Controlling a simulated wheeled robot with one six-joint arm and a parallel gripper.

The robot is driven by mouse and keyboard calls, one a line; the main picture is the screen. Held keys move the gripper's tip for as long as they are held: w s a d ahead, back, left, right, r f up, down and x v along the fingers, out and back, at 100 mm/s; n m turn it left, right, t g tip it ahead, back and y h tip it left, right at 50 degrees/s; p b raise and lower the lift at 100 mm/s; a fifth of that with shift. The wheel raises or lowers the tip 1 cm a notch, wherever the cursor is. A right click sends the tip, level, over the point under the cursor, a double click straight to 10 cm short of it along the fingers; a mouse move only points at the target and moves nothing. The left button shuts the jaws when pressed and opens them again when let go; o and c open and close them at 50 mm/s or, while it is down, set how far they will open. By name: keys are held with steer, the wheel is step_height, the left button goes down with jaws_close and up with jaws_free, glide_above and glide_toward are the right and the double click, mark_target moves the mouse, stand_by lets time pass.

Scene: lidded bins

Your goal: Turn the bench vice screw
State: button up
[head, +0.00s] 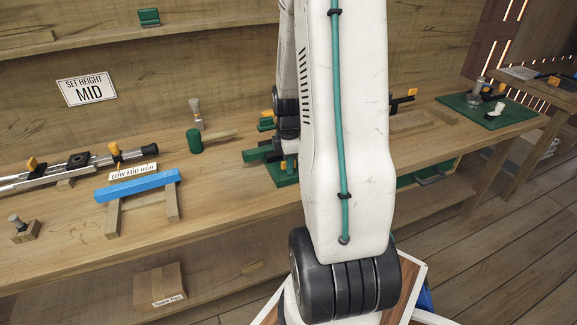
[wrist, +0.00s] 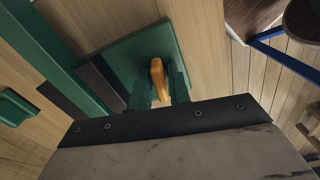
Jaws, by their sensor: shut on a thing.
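The green bench vice (head: 262,153) stands on the workbench, and my white arm hides its right part in the head view. In the wrist view, the vice's green body (wrist: 140,50) and a dark jaw strip (wrist: 100,82) show from above. An orange handle (wrist: 157,72) stands between the two green fingers of my gripper (wrist: 160,88). My gripper is shut on this handle. The head view shows my gripper (head: 289,150) low beside the vice, mostly hidden by the arm.
A blue bar (head: 137,186) on wooden legs stands left, with a "LOW MID HIGH" label (head: 134,172) behind it. A "SET HEIGHT MID" sign (head: 86,90) is on the back wall. A green-headed mallet (head: 194,141) lies left of the vice. A green mat (head: 490,110) lies far right.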

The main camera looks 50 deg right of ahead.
steer(key=o, duration=0.6)
steer(key=shift+c, duration=0.2)
steer(key=shift+r, duration=2.5)
